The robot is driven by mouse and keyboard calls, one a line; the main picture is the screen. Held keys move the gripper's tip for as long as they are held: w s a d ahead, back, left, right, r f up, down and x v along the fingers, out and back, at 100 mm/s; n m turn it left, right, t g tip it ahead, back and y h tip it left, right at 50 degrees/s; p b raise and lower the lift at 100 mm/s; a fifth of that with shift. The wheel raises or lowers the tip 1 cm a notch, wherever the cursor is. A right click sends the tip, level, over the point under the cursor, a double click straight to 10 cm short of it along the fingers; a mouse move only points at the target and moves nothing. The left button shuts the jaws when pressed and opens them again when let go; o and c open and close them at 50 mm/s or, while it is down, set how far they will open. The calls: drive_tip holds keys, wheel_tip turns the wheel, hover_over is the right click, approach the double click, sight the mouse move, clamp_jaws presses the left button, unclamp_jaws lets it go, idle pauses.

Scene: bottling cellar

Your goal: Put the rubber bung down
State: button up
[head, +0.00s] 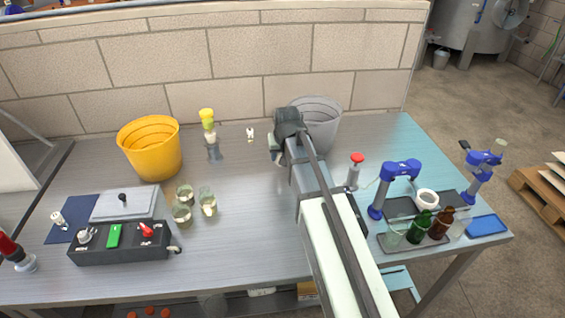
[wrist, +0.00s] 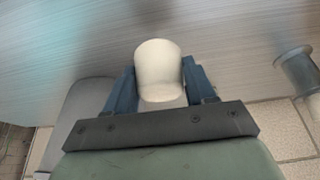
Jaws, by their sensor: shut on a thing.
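A cream rubber bung (wrist: 158,66), slightly tapered, sits between the blue fingers of my gripper (wrist: 158,82) in the wrist view. My gripper is shut on it. In the head view my gripper (head: 276,147) is at the back of the bench, just left of the grey bucket. There the arm hides most of the bung. The bench top (head: 240,215) lies beyond the bung in the wrist view. I cannot tell whether the bung touches it.
A grey bucket (head: 322,112) stands close beside my gripper. A yellow bucket (head: 150,148), a yellow-topped brush (head: 208,125) and a small white item (head: 250,134) stand to the left. Glass jars (head: 207,203) are nearer the front. The bench between is clear.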

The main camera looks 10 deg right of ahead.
drive_tip(key=shift+f, duration=1.75)
drive_tip(key=shift+f, duration=0.15)
drive_tip(key=o, duration=1.1)
drive_tip(key=shift+c, duration=0.2)
drive_tip(key=v, duration=1.2)
drive_tip(key=shift+w+r, duration=0.1)
drive_tip(key=shift+r, duration=0.15)
